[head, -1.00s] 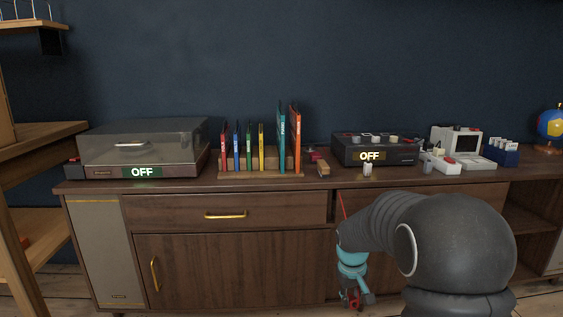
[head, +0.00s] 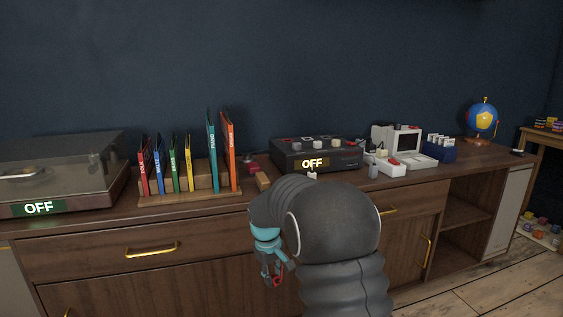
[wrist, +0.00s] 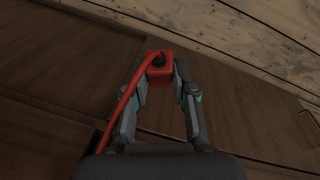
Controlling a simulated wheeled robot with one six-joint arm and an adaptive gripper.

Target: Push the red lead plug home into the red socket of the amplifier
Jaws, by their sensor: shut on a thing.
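My gripper (wrist: 160,76) is shut on the red lead plug (wrist: 157,82), with the plug between its fingertips and its red cable trailing back at the left in the wrist view. In the head view my gripper (head: 271,280) hangs low in front of the cabinet doors, below the top, and a bit of red shows at its tip. The amplifier (head: 345,157) is a dark box on the cabinet top, behind and above my gripper, with a lit OFF sign on its front. I cannot make out its red socket; my arm is in front of part of the cabinet below it.
The cabinet top (head: 200,210) holds a record player (head: 75,170) with an OFF sign at left. Upright record sleeves (head: 212,150) stand in a wooden rack.

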